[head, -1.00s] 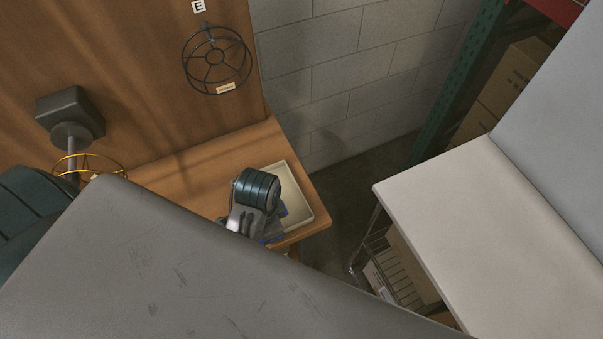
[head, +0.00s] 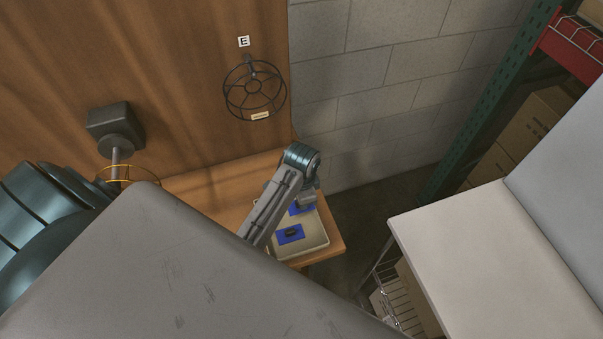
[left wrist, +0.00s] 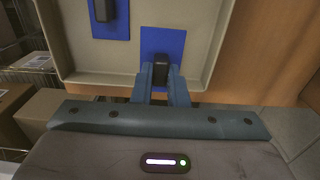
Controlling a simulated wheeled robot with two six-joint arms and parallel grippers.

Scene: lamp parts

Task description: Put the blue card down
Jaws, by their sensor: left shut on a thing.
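My left gripper (head: 306,203) reaches over the far part of the cream tray (head: 318,247) on the wooden table. In the left wrist view its fingers (left wrist: 161,84) are shut on the black knob of a blue card (left wrist: 163,42). That card shows partly behind the gripper in the head view (head: 296,211). It is over the tray floor, close to a side wall; I cannot tell whether it touches the floor. A second blue card (head: 290,235) with a black knob lies apart from it in the tray, and also shows in the left wrist view (left wrist: 109,28). My right gripper is not in view.
A wire cage (head: 255,90) hangs on the wooden panel under an "E" label. A grey lamp-like part (head: 116,130) and a yellow ring (head: 127,174) are at the left. A white-topped table (head: 480,255) stands at the right, across a floor gap.

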